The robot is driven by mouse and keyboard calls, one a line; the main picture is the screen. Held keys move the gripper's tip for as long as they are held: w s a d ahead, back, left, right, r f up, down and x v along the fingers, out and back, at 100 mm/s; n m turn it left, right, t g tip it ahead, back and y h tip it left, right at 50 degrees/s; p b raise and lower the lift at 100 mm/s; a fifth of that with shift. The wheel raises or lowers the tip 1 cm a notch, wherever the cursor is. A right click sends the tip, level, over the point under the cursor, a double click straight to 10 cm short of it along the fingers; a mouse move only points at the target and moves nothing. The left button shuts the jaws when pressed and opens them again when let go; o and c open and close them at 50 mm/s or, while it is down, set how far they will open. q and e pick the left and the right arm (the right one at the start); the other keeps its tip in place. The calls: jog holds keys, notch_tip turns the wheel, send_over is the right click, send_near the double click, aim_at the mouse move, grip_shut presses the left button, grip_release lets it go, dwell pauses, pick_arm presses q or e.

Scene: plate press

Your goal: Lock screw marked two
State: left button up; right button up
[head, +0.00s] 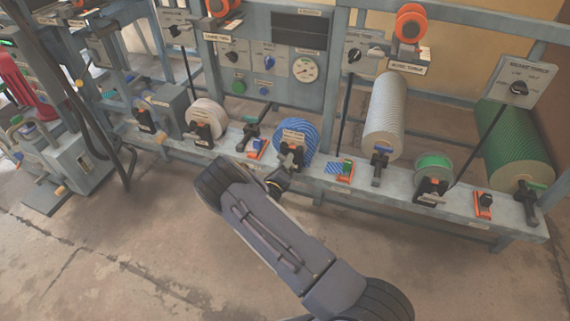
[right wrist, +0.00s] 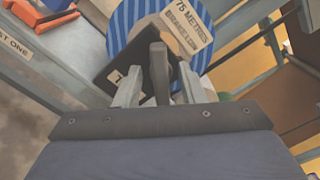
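A blue-and-white striped spool (head: 306,138) sits on the bench in the middle of the head view. In front of it is a black plate with a dark clamp screw (head: 291,157). In the right wrist view the screw's grey handle (right wrist: 158,72) stands upright before the black plate (right wrist: 125,68), whose label is mostly hidden and shows only a "T". My right gripper (head: 276,184) is at the bench edge by this screw. In the wrist view its fingers (right wrist: 159,88) are apart, one on each side of the handle, with narrow gaps visible. My left gripper is not in view.
A beige spool (head: 206,118), a grey roll (head: 384,115), a small green spool (head: 432,165) and a large green roll (head: 517,145) share the bench (head: 370,182), with other clamps between. Control panels stand behind. The floor (head: 130,240) in front is clear.

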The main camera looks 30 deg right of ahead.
jog(key=shift+w+d, duration=0.3)
jog(key=shift+d, duration=0.1)
jog(key=shift+c, duration=0.5)
grip_shut()
